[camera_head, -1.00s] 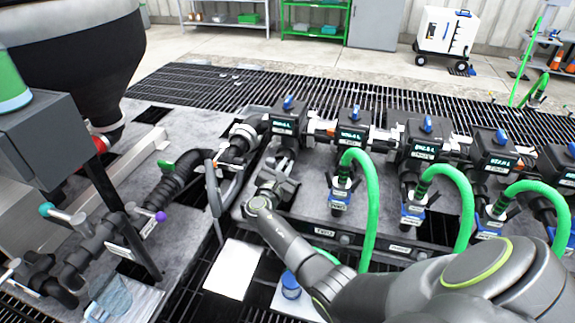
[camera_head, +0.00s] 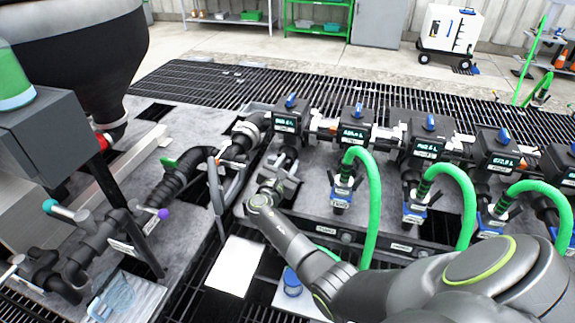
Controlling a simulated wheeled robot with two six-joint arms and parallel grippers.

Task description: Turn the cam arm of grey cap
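My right gripper (camera_head: 282,172) is at the outlet below the leftmost black meter (camera_head: 290,121), its arm reaching in from the lower right. The gripper and my wrist cover most of that outlet. A grey cap and its cam arm cannot be told apart from the gripper's fingers there. How far the fingers are apart, and whether they touch anything, is too small to tell. My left gripper is not in view.
Green hoses (camera_head: 374,205) arch from the neighbouring outlets, close to my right arm. A black corrugated hose (camera_head: 172,185) and an upright grey handle (camera_head: 215,186) stand to the left. A white sheet (camera_head: 232,266) and a blue-capped item (camera_head: 291,282) lie in front.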

